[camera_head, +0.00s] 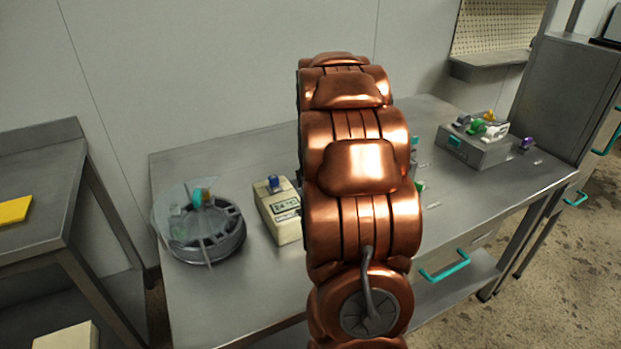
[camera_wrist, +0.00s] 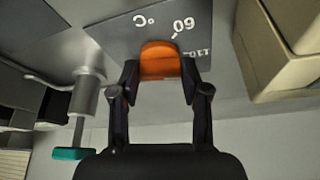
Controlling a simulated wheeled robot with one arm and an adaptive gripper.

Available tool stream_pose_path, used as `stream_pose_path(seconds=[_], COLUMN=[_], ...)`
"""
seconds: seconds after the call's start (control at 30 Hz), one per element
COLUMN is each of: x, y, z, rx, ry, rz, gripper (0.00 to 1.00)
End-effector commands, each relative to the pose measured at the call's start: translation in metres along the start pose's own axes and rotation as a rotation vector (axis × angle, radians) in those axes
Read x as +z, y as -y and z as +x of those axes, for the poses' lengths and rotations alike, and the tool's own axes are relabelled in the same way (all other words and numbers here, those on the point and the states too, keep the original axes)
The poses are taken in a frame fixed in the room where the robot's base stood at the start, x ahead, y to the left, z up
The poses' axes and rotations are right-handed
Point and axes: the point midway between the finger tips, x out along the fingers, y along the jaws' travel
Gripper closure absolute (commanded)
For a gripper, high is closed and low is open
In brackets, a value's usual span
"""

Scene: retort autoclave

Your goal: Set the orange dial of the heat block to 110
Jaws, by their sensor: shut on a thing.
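The orange dial (camera_wrist: 160,60) is in the upper middle of the wrist view, on the grey face of the heat block (camera_wrist: 112,38). White upside-down markings beside it show 60, 110 and °C. My gripper (camera_wrist: 159,82) has its two dark fingers on either side of the dial and is shut on it. I cannot tell exactly which mark the dial points to. In the head view my copper arm hides the gripper, the dial and most or all of the heat block.
In the wrist view, a beige box (camera_wrist: 285,50) stands close on the right and a metal fitting with a teal handle (camera_wrist: 70,153) on the left. In the head view, a round grey device (camera_head: 207,235) and a cream instrument (camera_head: 280,212) stand on the steel table (camera_head: 240,310).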

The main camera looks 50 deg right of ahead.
Motion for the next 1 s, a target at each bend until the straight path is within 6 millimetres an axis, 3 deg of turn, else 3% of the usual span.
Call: stream_pose_path(seconds=[0.3, 0.33, 0.53, 0.87, 1.0], x=[0.000, 0.000, 0.000, 0.000, -0.001], y=[0.000, 0.000, 0.000, 0.000, 0.000], z=[0.000, 0.000, 0.000, -0.001, -0.011], rx=[0.000, 0.000, 0.000, 0.000, 0.000], ry=[0.000, 0.000, 0.000, 0.000, -0.001], rz=[0.000, 0.000, 0.000, -0.001, -0.001], gripper=[0.89, 0.51, 0.31, 0.29, 0.29])
